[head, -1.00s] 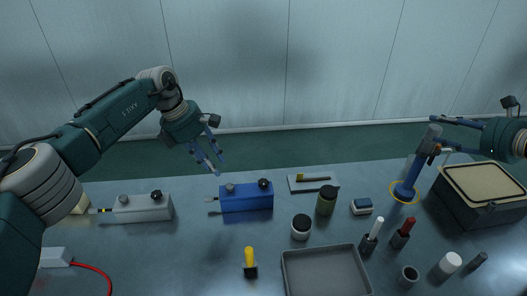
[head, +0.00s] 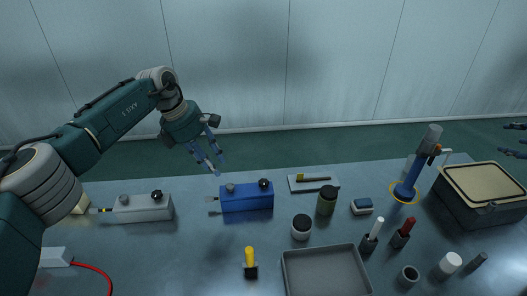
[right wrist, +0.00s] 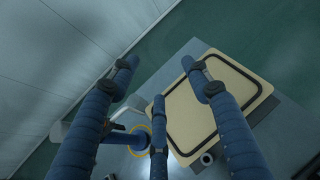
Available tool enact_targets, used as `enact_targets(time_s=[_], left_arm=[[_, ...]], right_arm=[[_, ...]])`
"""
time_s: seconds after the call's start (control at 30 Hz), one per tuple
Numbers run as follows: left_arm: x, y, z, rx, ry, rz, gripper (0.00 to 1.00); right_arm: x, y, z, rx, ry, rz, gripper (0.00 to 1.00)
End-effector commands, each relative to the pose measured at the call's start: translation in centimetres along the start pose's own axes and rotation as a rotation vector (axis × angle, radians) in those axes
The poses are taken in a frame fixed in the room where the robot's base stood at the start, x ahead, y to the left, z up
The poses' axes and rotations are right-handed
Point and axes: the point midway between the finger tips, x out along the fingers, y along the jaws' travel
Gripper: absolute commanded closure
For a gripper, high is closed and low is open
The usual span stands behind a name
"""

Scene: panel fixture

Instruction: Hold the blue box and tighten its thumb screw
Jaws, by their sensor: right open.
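The blue box (head: 246,199) lies on the table left of the middle. I cannot tell which part is the thumb screw. My left gripper (head: 213,160) is above and behind the box's left end, its fingers apart, pointing down, empty and not touching it. My right gripper (head: 515,140) is at the right edge, mostly out of view. In the right wrist view (right wrist: 160,80) its fingers are spread and empty.
A similar grey box (head: 143,209) stands left of the blue one. A blue post (head: 409,182) with a yellow ring and a lidded bin (head: 482,190) are at the right. A grey tray (head: 325,273), jars and several small items fill the front middle and right.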

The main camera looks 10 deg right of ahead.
Motion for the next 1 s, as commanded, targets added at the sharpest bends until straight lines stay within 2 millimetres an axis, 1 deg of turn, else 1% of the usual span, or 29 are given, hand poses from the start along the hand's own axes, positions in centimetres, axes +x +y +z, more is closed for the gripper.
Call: enact_targets(time_s=[0.03,0.2,0.3,0.37,0.57,0.67,0.77,0.8,0.87,0.97,1.0], left_arm=[[0.0,0.0,0.0,0.000,0.000,0.000,0.69],[0.0,0.0,0.0,0.000,0.000,0.000,0.69],[0.0,0.0,0.0,0.000,0.000,0.000,0.69],[0.0,0.0,0.0,0.000,0.000,0.000,0.69],[0.0,0.0,0.0,0.000,0.000,0.000,0.69],[0.0,0.0,0.0,0.000,0.000,0.000,0.69],[0.0,0.0,0.0,0.000,0.000,0.000,0.69],[0.0,0.0,0.0,0.000,0.000,0.000,0.69],[0.0,0.0,0.0,0.000,0.000,0.000,0.69],[0.0,0.0,0.0,0.000,0.000,0.000,0.69],[0.0,0.0,0.0,0.000,0.000,0.000,0.69]], right_arm=[[-0.6,-1.7,1.6,0.018,-0.035,-0.035,0.52],[-2.5,-6.1,6.4,0.098,-0.162,-0.124,0.52],[-3.4,-8.1,9.1,0.189,-0.263,-0.153,0.52],[-3.1,-8.5,10.6,0.302,-0.359,-0.142,0.52],[-0.5,-5.7,13.1,0.672,-0.589,-0.027,0.52],[1.0,-3.6,14.5,0.901,-0.708,0.049,0.52],[2.4,-1.1,15.8,1.159,-0.827,0.133,0.52],[2.9,0.2,16.3,1.264,-0.869,0.169,0.52],[3.6,2.0,17.0,1.424,-0.928,0.219,0.52],[4.8,5.9,18.0,1.686,-1.006,0.301,0.52],[5.2,7.7,18.4,1.790,-1.032,0.331,0.52]])
